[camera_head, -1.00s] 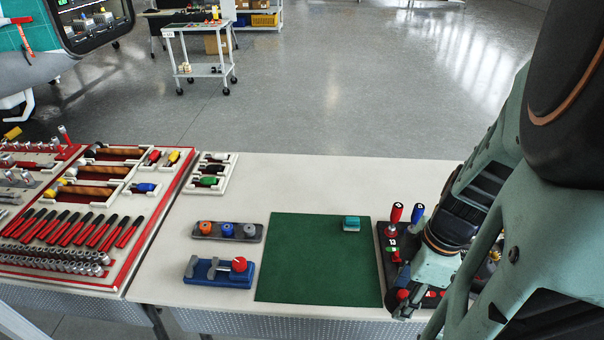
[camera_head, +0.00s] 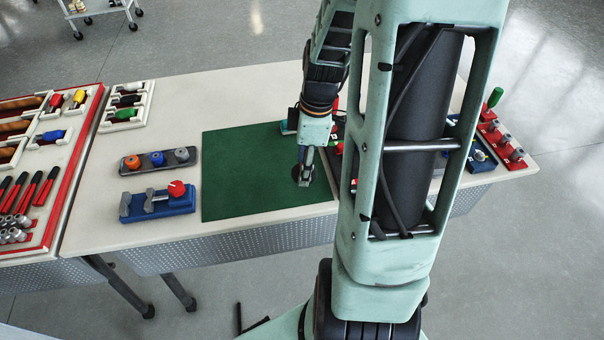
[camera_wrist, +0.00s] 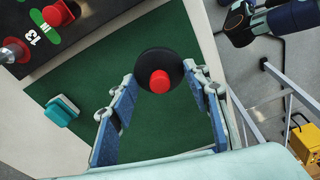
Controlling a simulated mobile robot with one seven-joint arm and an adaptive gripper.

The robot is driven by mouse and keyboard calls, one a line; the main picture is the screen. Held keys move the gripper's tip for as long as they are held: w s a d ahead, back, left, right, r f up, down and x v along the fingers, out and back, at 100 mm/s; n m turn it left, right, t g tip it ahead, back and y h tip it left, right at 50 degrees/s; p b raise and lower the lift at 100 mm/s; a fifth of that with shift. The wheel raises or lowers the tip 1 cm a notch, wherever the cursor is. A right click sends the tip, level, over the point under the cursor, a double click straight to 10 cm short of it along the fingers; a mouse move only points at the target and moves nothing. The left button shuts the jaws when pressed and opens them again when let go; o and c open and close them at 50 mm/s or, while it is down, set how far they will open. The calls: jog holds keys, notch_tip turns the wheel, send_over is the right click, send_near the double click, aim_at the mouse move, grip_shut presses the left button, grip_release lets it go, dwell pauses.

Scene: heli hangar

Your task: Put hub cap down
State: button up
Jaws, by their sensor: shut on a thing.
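The hub cap (camera_wrist: 146,62) is a round black disc with a red knob in its middle. In the wrist view it sits between the fingertips of my gripper (camera_wrist: 160,80), which is shut on it. In the head view my gripper (camera_head: 304,165) points down over the right part of the green mat (camera_head: 245,175), with the dark disc at its tip. I cannot tell whether the cap touches the mat. The mat also shows behind the cap in the wrist view (camera_wrist: 95,85).
A teal block (camera_wrist: 62,110) is near a mat corner. A black board (camera_wrist: 90,20) with red knobs adjoins the mat. Left of the mat are a grey rack (camera_head: 133,163) with coloured knobs and a blue fixture (camera_head: 180,205). A red-edged tool tray (camera_head: 75,170) lies further left. Most of the mat is clear.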

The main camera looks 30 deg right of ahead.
jog(key=shift+w+f+b, duration=0.15)
jog(key=shift+f+b, duration=1)
jog(key=shift+f, duration=0.6)
jog(key=shift+f, duration=0.2)
jog(key=o, duration=1.1)
jog(key=shift+r, duration=0.1)
jog(key=r, duration=0.4)
jog(key=r+p, duration=0.1)
jog(key=r, duration=0.3)
jog(key=d+r+p, duration=0.1)
jog(key=r, duration=0.3)
jog(key=shift+s+d+r, duration=0.1)
jog(key=shift+s, duration=0.25)
